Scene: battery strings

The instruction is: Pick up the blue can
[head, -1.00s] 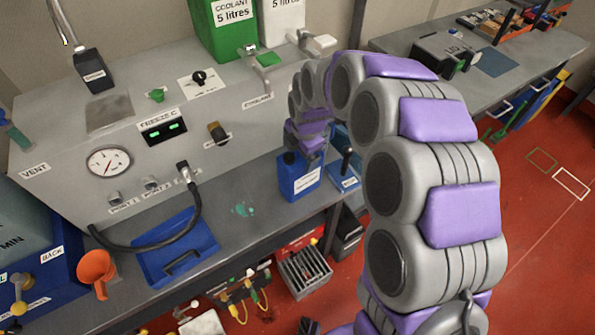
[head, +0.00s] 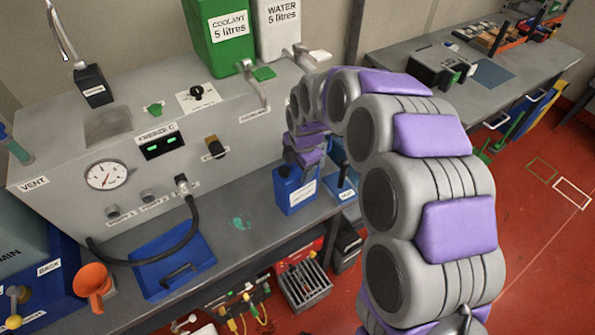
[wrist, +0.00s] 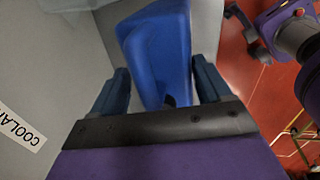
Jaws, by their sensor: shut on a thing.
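The blue can (head: 296,190) is a blue box-shaped container with a white label. In the head view it is upright at the front edge of the grey bench, and I cannot tell whether its base touches the surface. My gripper (head: 306,158) reaches down onto its top from above and is shut on it. In the wrist view the can (wrist: 160,55) sits between the two dark fingers of my gripper (wrist: 160,88). The exact contact on the can is hidden in the head view by my gripper.
The grey machine (head: 60,150) stands behind. Red floor (head: 520,250) is open at right.

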